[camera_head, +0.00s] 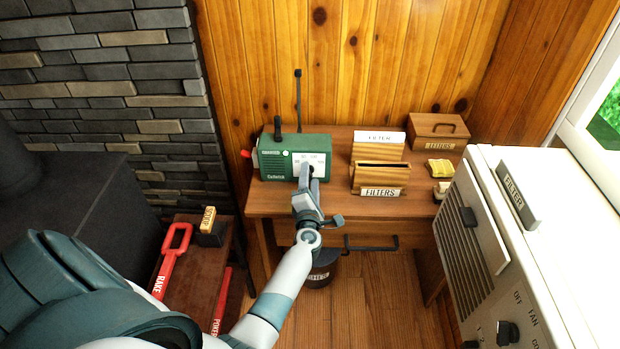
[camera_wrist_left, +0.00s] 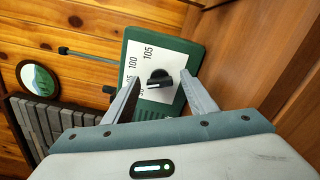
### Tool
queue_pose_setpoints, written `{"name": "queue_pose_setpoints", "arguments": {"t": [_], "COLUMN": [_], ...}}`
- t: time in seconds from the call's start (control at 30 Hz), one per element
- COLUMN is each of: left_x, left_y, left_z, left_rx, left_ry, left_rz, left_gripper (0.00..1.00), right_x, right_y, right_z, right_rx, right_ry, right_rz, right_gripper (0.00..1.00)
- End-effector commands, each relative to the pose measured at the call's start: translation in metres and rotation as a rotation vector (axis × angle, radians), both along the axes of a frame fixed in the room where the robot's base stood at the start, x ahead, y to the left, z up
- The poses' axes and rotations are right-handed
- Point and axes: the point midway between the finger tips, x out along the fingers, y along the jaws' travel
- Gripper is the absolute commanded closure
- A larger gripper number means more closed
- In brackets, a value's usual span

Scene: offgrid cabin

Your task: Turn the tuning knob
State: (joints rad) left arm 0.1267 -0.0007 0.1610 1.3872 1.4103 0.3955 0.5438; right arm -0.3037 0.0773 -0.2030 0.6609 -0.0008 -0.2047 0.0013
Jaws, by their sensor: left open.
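A green radio (camera_head: 273,159) with antennas and a white dial face stands at the left end of the wooden desk. In the left wrist view, the radio (camera_wrist_left: 193,55) shows its white dial plate (camera_wrist_left: 137,62) with numbers and a black tuning knob (camera_wrist_left: 158,78). My left gripper (camera_head: 307,172) is open at the radio's front. In the left wrist view, the fingers of my left gripper (camera_wrist_left: 160,80) lie on either side of the knob; I cannot tell whether they touch it. In the head view the gripper covers the knob. My right gripper is not in view.
The desk (camera_head: 330,205) also bears a wooden filter holder (camera_head: 380,172), a wooden box (camera_head: 436,133) and small yellow items (camera_head: 439,168). A white appliance (camera_head: 540,240) stands at the right. A low brown table (camera_head: 190,262) with a red rake tool is at the left.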

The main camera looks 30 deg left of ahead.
Motion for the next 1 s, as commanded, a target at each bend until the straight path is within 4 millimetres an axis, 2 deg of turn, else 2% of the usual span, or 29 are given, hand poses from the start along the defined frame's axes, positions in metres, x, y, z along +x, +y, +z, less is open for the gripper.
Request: {"name": "queue_pose_setpoints", "arguments": {"t": [0.17, 0.3, 0.4, 0.8, 1.0], "left_x": [-0.014, -0.033, -0.05, -0.117, -0.138], "left_y": [-0.009, -0.021, -0.031, -0.072, -0.085], "left_z": [0.001, 0.0, 0.001, -0.001, 0.0], "left_rx": [-0.001, -0.001, -0.002, -0.002, 0.0], "left_ry": [0.002, 0.002, 0.003, 0.003, 0.001], "left_rz": [-0.001, -0.001, 0.0, 0.0, 0.0], "left_gripper": [0.48, 0.48, 0.48, 0.48, 0.48], "right_x": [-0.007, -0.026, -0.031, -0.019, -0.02], "right_y": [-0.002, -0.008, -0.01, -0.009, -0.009], "right_z": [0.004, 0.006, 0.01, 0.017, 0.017], "right_rx": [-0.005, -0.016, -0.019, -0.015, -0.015], "right_ry": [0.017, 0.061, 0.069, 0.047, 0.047], "right_rz": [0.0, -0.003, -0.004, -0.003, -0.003], "right_gripper": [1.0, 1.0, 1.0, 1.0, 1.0]}}
